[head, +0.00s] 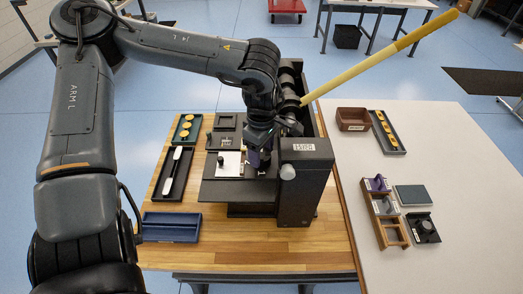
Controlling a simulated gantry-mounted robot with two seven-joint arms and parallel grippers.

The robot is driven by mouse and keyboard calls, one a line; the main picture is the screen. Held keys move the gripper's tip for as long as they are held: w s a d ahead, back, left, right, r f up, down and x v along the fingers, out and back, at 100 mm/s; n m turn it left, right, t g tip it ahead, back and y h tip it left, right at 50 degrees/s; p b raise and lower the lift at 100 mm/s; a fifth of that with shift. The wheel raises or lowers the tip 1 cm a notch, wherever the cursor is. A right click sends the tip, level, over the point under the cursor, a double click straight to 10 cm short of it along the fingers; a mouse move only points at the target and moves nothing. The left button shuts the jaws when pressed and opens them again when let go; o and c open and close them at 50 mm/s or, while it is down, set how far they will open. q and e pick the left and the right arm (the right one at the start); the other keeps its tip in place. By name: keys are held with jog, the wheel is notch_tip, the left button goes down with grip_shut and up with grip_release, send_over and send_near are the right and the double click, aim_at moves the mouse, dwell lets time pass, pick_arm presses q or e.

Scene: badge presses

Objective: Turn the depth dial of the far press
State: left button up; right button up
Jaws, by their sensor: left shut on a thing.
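A black press with a white number label (308,147) stands on the wooden bench, with a silver dial (288,172) on its front. Behind it is more dark press structure, mostly hidden by my left arm. A long yellow lever (385,55) rises to the upper right. My left gripper (259,161) points down just left of the labelled column, over the dark press bed. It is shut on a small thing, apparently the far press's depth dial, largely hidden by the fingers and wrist. My right gripper is out of view.
Left on the bench are a tray of yellow discs (187,128), a dark tray with a white tool (175,172) and a blue tray (171,227). The white table holds a brown box (352,119), another yellow-disc tray (387,132) and a wooden rack (387,220). The bench front is clear.

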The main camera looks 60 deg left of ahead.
pick_arm(q)
jog(key=n, duration=0.9)
dwell(0.4)
dwell(0.4)
jog(key=o, duration=1)
jog(key=shift+o, duration=0.2)
notch_tip(320, 180, up, 11)
